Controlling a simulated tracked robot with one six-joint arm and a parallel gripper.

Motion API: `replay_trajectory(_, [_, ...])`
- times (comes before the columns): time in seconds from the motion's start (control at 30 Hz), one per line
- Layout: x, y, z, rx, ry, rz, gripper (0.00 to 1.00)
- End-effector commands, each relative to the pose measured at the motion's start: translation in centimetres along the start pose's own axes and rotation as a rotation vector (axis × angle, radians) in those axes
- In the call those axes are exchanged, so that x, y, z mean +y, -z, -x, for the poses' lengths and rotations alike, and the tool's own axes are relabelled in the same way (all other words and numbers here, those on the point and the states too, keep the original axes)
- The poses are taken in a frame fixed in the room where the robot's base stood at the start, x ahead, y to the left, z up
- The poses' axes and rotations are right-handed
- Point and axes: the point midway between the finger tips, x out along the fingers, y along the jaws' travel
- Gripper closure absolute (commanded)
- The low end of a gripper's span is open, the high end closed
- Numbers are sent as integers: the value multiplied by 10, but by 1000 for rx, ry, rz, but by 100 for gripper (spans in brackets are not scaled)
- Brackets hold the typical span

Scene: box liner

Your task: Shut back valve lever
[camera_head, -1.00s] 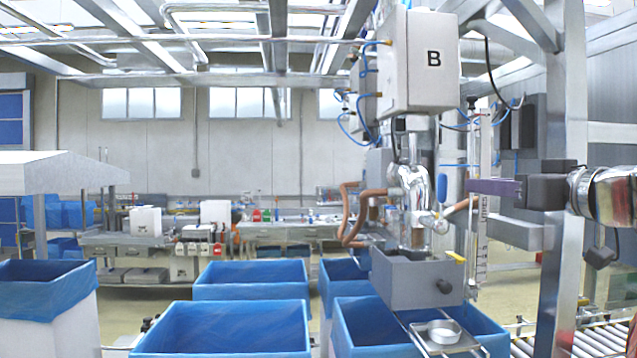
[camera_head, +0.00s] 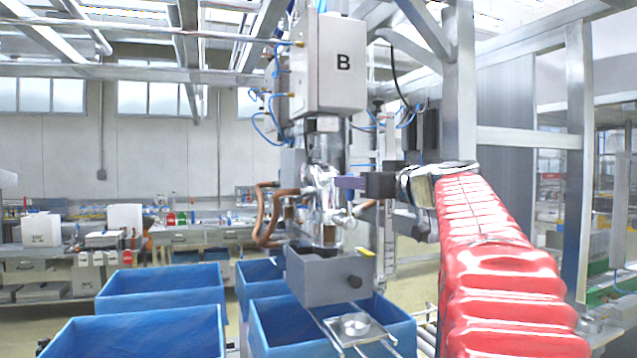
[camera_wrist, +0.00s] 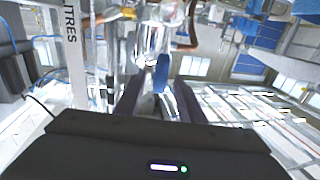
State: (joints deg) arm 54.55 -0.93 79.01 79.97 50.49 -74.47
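A shiny metal valve body (camera_head: 322,190) with brown hoses stands under the white box marked B. A blue lever handle (camera_wrist: 161,72) shows in the wrist view in front of the metal valve, between the tips of my gripper's dark fingers (camera_wrist: 160,88). The fingers are apart on either side of it; I cannot tell whether they touch it. In the head view my gripper (camera_head: 338,182) reaches in from the right, its purple fingers at the valve, and the blue handle is hidden there. I cannot tell the lever's exact angle.
A grey box (camera_head: 325,278) with a yellow-tipped part sits below the valve. A metal tray with a round dish (camera_head: 355,325) is in front of it. Blue-lined boxes (camera_head: 160,287) stand below and left. A steel post (camera_head: 460,90) rises behind my arm.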

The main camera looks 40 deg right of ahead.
Motion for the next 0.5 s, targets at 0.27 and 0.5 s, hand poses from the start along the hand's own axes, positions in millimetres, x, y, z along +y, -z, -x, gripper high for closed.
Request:
replay_trajectory(0.27, [0, 0, -18, 0, 0, 0, 64])
replay_trajectory(0.5, [0, 0, -18, 0, 0, 0, 65])
